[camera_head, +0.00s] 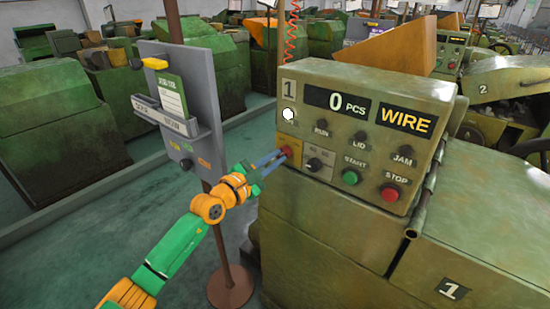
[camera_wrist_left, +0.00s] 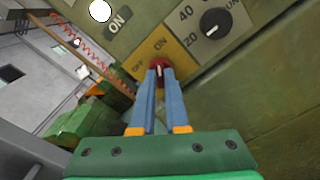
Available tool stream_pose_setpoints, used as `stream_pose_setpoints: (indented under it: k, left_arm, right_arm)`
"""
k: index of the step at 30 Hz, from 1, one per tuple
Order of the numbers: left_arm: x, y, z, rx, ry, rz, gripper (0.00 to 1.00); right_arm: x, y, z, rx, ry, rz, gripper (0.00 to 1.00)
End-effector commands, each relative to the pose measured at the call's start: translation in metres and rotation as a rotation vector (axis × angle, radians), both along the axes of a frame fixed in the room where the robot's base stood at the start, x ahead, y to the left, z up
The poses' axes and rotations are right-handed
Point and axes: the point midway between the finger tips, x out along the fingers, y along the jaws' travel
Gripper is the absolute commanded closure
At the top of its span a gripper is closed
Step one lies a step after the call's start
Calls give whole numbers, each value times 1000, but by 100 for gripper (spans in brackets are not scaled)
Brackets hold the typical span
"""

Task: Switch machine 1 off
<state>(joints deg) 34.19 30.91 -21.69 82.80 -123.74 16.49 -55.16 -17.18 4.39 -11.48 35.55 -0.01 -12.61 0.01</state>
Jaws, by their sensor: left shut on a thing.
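Machine 1 (camera_head: 358,91) is a green box with a sloped control panel, marked 1, with a display reading 0 PCS and WIRE. On its panel's left side is a red rotary switch (camera_wrist_left: 160,68) on a yellow plate (camera_wrist_left: 175,50) labelled OFF and ON. My left gripper (camera_head: 284,154) reaches the switch from the left, and its blue fingers are shut on the red knob. The knob's white mark points roughly up toward ON in the left wrist view. The fingertips partly cover the knob. My right gripper is not in view.
Beside the switch are a black dial (camera_head: 314,164), a green START button (camera_head: 350,177) and a red STOP button (camera_head: 390,193). A white lamp (camera_head: 288,114) is above. A grey board (camera_head: 178,85) on a post stands left of the machine, close to my left arm.

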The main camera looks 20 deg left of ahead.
Motion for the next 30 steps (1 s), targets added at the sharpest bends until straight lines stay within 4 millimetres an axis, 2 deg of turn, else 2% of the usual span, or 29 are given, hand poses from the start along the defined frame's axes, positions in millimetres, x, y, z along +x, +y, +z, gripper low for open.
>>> stream_pose_setpoints:
  k: [30]
  left_arm:
    - [0, 1, -1, -882, 330, 0, 100]
  right_arm:
    - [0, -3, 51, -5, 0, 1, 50]
